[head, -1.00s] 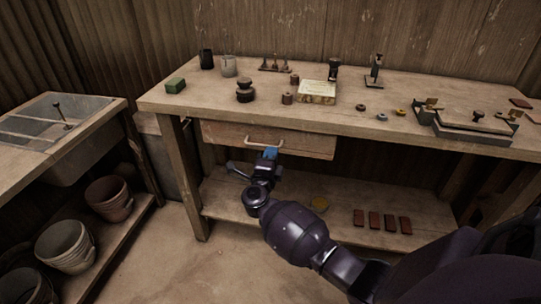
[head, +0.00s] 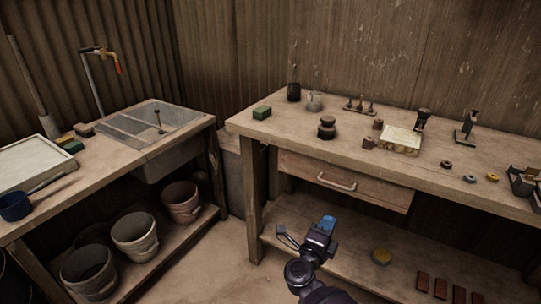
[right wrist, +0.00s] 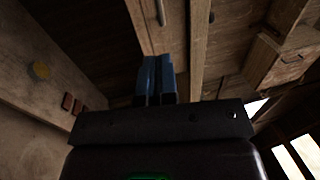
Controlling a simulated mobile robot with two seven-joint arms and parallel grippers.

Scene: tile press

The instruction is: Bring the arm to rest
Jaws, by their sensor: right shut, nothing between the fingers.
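My right gripper (head: 327,223) is in front of the wooden workbench, below and a little left of the drawer handle (head: 337,182). Its blue fingers are together and empty, as the right wrist view also shows (right wrist: 155,80). The gripper is apart from the handle and the drawer (head: 345,180). The drawer front sits under the bench top. My right arm comes in from the bottom of the head view. My left gripper is in neither view.
The workbench top (head: 450,180) carries a green block (head: 262,112), jars, stamps and small rings. At left stands a sink bench (head: 100,165) with several buckets below. Open floor lies between.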

